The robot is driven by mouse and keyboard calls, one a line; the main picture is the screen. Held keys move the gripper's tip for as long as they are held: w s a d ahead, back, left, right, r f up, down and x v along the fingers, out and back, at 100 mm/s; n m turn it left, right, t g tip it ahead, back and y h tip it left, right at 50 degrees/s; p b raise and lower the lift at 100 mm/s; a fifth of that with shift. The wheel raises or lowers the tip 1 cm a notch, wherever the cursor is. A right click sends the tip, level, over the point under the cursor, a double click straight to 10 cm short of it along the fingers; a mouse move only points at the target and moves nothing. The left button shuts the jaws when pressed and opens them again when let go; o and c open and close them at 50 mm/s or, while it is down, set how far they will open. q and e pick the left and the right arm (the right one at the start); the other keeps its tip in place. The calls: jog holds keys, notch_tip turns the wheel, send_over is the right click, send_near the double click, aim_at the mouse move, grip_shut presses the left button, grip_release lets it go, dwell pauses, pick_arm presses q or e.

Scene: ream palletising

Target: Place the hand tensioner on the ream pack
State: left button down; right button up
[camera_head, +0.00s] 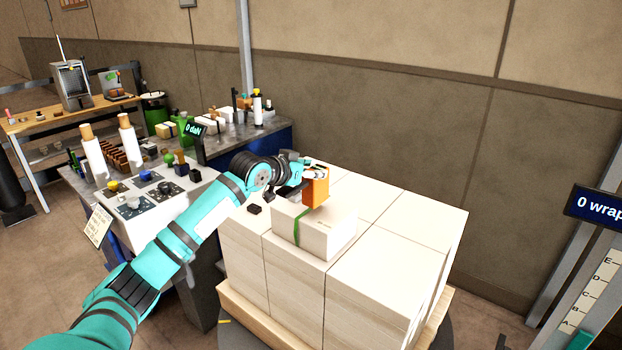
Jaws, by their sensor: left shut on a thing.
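A white ream pack (333,235) with a green strap around it lies on top of a stack of white blocks. My left gripper (303,184) reaches in from the left, just above the pack's back part. It is shut on an orange block-shaped tool with dark and white parts, which looks like the hand tensioner (316,190). The tool's lower end is at the pack's top; I cannot tell whether it touches. The fingers are partly hidden behind the tool. My right gripper is not in view.
The stack (375,280) stands on a wooden pallet (245,315). A small black piece (254,209) lies on it, left of the pack. A crowded workbench (225,143) with rolls and tools is behind left. A "0 wrap" display (595,205) stands at right.

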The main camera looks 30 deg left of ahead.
aim_at(281, 192)
pick_arm(q)
notch_tip(281, 192, down, 2)
jog(key=shift+f+p, duration=0.1)
jog(key=shift+p, duration=0.4)
jog(key=shift+f, duration=0.4)
jog(key=shift+f, duration=0.1)
jog(key=c, duration=0.7)
grip_release()
jog(key=shift+s+f, duration=0.1)
jog(key=b+v, duration=0.3)
jog(key=v, duration=0.8)
jog(key=shift+s+r+b, duration=0.35)
jog(key=shift+s, duration=0.1)
